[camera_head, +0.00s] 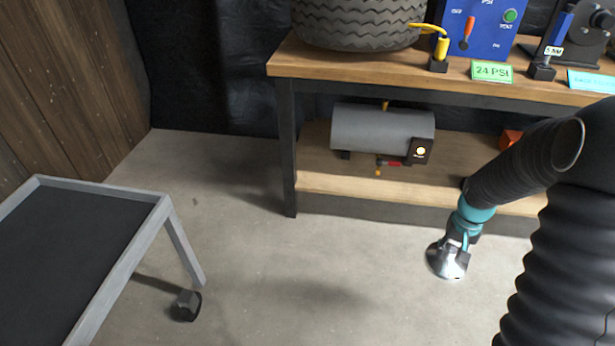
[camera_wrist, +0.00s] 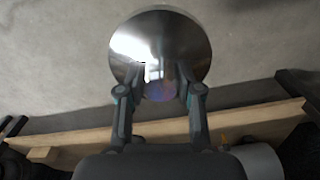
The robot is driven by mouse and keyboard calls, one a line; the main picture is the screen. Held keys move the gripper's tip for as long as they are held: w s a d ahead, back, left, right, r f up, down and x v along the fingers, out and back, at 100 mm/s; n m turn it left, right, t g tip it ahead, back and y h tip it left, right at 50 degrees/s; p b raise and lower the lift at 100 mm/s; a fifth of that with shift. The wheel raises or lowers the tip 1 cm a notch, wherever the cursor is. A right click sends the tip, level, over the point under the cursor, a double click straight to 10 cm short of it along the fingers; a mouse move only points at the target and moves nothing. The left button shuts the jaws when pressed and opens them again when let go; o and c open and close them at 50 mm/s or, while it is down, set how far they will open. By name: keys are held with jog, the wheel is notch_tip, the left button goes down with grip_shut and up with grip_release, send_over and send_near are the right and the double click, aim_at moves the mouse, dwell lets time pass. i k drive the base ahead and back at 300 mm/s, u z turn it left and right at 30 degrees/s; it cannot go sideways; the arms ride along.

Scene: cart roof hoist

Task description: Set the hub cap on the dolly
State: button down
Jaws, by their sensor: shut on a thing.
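The hub cap (camera_wrist: 188,40) is a shiny round metal disc in the wrist view, shut between the fingers of my gripper (camera_wrist: 160,88). In the head view the hub cap (camera_head: 447,266) shows below my gripper (camera_head: 455,250), held in front of the workbench's lower shelf, with grey floor behind it. The dolly (camera_head: 152,225) is a grey-framed cart with a dark flat top at the left of the head view. Its visible top is empty. My gripper is well to the right of it and apart from it.
A wooden workbench (camera_head: 380,75) bears a tire (camera_head: 355,22) and a blue panel (camera_head: 485,28). A grey tank (camera_head: 375,128) lies on its lower shelf (camera_head: 330,185). The dolly's leg ends in a caster (camera_head: 187,305). Bare floor lies between dolly and bench.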

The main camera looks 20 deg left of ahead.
aim_at(63, 233)
jog(key=u, duration=1.75)
